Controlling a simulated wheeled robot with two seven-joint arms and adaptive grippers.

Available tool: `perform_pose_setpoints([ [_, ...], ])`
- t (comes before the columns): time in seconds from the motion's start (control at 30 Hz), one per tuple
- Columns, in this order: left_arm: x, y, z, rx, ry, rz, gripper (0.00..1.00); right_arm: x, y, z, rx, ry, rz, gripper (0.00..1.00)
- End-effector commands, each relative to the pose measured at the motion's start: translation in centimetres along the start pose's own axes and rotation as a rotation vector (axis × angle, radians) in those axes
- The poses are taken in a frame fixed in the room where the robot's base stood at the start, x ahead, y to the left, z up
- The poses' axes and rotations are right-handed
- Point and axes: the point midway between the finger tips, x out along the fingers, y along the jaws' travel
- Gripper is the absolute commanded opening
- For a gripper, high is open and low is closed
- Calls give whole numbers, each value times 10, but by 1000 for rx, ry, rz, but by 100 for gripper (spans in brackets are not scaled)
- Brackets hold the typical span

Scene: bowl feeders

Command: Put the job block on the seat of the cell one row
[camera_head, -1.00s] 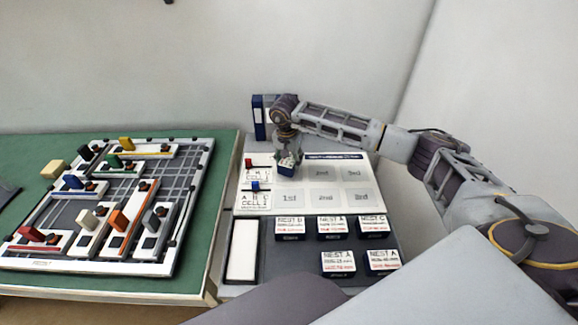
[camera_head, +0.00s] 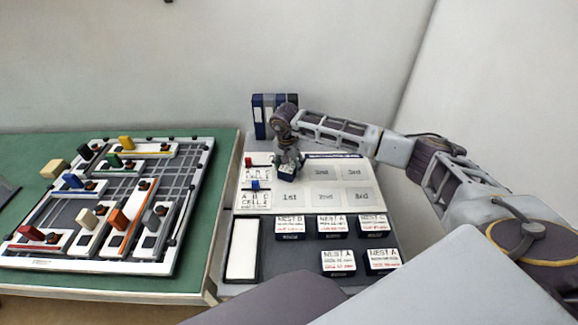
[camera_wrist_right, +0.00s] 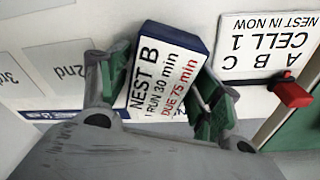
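The job block, a dark blue block with a white NEST B label, sits between the fingers of my right gripper (camera_head: 287,163). The block (camera_head: 286,174) is over the left end of the upper seat row, by the CELL 1 card (camera_head: 255,175). The upper row's first seat is hidden behind block and gripper. Its 2nd seat (camera_head: 321,173) and 3rd seat (camera_head: 354,173) are bare. I cannot tell whether the block touches the board. My left gripper is out of view.
Several other NEST blocks stand at the front of the board, one of them here (camera_head: 331,226). A white tray (camera_head: 242,250) lies left of them. A red lever (camera_wrist_right: 290,93) sits by the CELL 1 card. A green table (camera_head: 110,285) with a sliding-block board is at left.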

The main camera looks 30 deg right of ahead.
Motion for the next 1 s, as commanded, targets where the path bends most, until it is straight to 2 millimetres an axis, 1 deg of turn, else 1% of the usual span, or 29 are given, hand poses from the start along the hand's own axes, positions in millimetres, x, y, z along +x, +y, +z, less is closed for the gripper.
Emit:
perform_pose_setpoints([
  [0.37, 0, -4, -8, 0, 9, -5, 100, -1, 0, 0, 0, 0, 0, 73],
  [0.57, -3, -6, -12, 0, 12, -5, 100, -4, 0, -1, 0, 0, 0, 73],
  [0.67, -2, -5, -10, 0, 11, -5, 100, -12, 0, -1, 0, 1, -2, 73],
  [0.77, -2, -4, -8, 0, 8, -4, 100, -24, -1, -2, 1, 2, -3, 73],
  [1.0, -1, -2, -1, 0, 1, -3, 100, -59, -1, -1, -1, 2, -3, 73],
])
